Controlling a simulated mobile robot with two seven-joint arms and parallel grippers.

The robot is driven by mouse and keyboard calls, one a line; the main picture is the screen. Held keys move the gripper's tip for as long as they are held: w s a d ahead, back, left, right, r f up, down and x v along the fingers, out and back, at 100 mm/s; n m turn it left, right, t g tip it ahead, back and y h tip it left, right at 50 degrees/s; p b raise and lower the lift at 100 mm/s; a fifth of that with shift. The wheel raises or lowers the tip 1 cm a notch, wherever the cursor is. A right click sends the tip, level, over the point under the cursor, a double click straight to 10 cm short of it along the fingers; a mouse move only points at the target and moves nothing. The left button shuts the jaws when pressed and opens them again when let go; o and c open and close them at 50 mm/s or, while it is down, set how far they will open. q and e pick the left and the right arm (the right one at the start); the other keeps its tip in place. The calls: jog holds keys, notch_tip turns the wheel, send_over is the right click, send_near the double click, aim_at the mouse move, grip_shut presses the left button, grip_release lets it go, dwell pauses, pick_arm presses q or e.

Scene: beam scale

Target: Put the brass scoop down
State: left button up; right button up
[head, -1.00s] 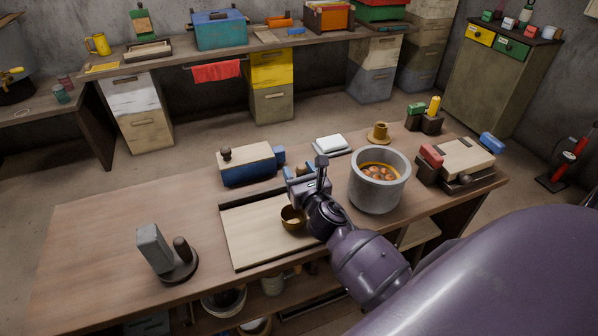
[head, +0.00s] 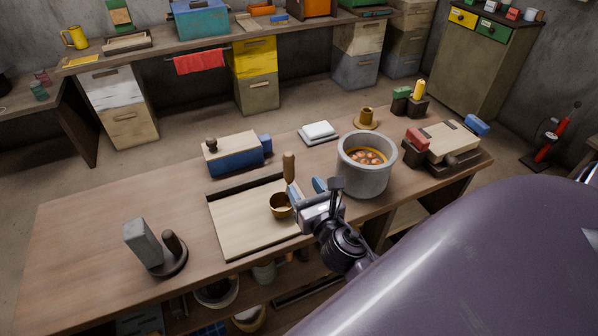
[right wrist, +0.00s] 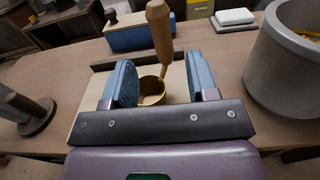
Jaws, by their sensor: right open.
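The brass scoop (head: 280,206) rests on the pale wooden tray (head: 240,228), its round bowl down and its wooden handle (head: 289,167) standing up. In the right wrist view the scoop's bowl (right wrist: 151,92) shows beyond and between the blue-padded fingers, with its handle (right wrist: 159,36) rising above them. My right gripper (head: 305,190) is open at the tray's right edge, beside the scoop; it also shows in the right wrist view (right wrist: 158,85). I see a gap between each finger and the scoop. My left gripper is not in view.
A grey pot (head: 364,175) with orange contents stands close to the right of my right gripper. A blue box with a wooden top (head: 238,160) and a white scale-like block (head: 319,132) are behind the tray. A grey block on a round stand (head: 143,243) is at left.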

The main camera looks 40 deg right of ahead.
jog(key=s+f+m, duration=0.1)
jog(key=m, duration=0.1)
jog(key=s+f+m+g, duration=0.1)
jog(key=m, duration=0.1)
jog(key=f+m, duration=0.2)
jog(key=m, duration=0.1)
jog(key=shift+s+a+f+g, duration=0.1)
jog(key=shift+s+a+g, duration=0.1)
jog(key=shift+s+g, duration=0.15)
jog(key=s+a+f+m+g+y, duration=0.2)
jog(key=s+f+m, duration=0.3)
jog(key=m, duration=0.7)
jog(key=s+a+f+m+g+y, duration=0.1)
jog(key=s+f+m, duration=0.4)
jog(key=m, duration=0.8)
jog(key=shift+a+f+g+y, duration=0.4)
jog(key=shift+f+g, duration=0.35)
jog(key=shift+f, duration=0.2)
